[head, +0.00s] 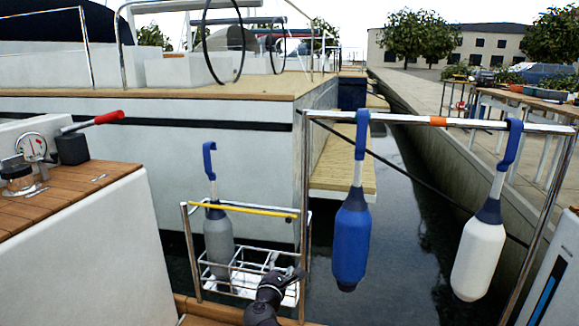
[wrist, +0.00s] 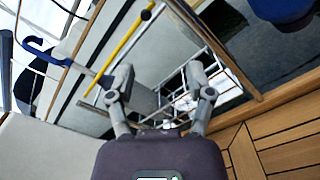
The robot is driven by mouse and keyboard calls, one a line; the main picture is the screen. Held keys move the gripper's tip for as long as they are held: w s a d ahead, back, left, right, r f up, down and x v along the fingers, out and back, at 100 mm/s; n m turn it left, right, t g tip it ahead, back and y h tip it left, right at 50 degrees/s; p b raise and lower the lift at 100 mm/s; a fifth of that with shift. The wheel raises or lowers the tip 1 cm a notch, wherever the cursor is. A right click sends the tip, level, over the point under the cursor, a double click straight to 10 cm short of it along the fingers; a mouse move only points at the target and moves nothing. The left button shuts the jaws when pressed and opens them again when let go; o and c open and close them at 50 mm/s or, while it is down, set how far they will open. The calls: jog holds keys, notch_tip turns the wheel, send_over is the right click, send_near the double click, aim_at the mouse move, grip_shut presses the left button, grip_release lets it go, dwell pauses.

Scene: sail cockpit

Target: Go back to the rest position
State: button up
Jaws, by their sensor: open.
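My gripper (head: 290,275) is at the lower middle of the head view, just in front of the wire rack (head: 192,245). In the wrist view my gripper (wrist: 160,85) has its two fingers spread apart, with nothing between them. A grey fender (head: 218,240) with a blue hook stands upright in the rack, left of my gripper. A blue fender (head: 351,238) and a white fender (head: 478,255) hang by blue hooks from the steel rail, to the right of my gripper.
A yellow bar (head: 245,209) crosses the rack top. At left a wooden-topped console (head: 60,200) carries a gauge and a red-handled lever (head: 95,121). Water and a quay lie beyond.

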jog(key=s+d+f+m+g+h+p, duration=0.25)
jog(key=d+m+g+p, duration=0.55)
jog(key=d+m, duration=0.6)
jog(key=s+d+r+m+g+y+p, duration=0.2)
jog(key=s+d+m+g+y+p, duration=0.35)
jog(key=s+m+g+p, duration=0.45)
notch_tip(320, 180, up, 38)
jog(key=s+y+p, duration=0.1)
jog(key=s+p, duration=0.1)
jog(key=p, duration=3.6)
jog(key=shift+a+t, duration=0.3)
jog(key=shift+a, duration=0.1)
